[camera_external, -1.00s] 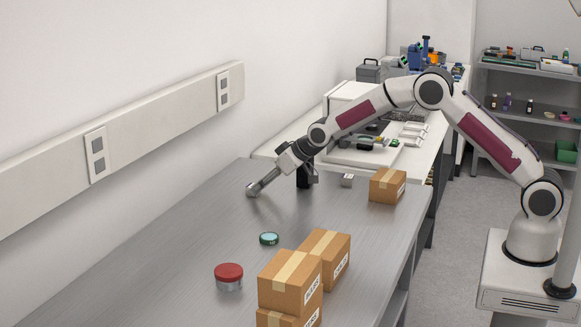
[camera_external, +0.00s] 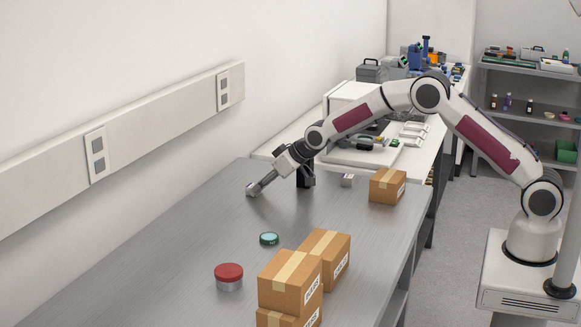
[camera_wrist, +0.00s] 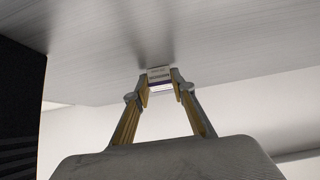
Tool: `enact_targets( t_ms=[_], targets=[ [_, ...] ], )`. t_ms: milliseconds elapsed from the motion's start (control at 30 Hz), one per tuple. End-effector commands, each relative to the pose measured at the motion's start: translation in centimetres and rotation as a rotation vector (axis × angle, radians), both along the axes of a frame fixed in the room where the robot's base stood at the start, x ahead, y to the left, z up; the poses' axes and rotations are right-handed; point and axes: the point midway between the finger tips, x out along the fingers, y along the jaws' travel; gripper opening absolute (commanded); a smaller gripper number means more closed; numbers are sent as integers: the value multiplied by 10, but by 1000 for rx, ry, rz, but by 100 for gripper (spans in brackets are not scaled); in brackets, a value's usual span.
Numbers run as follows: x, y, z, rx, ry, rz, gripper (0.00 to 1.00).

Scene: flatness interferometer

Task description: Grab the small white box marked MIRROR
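A small white box (camera_wrist: 159,75) with a dark stripe is between my fingertips in the wrist view; its print is too small to read. My gripper (camera_wrist: 161,88) has a finger on each side of it, with no clear gap, and looks shut on it. In the external view my gripper (camera_external: 256,188) reaches down and left to the far left part of the metal table (camera_external: 190,230). Another small pale box (camera_external: 347,181) with dark marks stands on the table to the right of my gripper; I cannot read its label.
A brown carton (camera_external: 386,187) stands at the table's right edge. More cartons (camera_external: 325,258) stand at the front, beside a red-lidded tin (camera_external: 229,277) and a green-rimmed disc (camera_external: 269,239). A black upright part (camera_external: 304,175) stands close to my wrist. The table's left middle is clear.

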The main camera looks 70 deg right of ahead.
Motion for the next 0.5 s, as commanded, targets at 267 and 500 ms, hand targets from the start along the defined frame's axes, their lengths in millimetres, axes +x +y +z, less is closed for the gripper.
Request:
enact_targets(
  t_ms=[267,500],
  targets=[
    [0,0,1,0,-1,0,10],
    [1,0,14,0,-3,0,10]
  ],
)
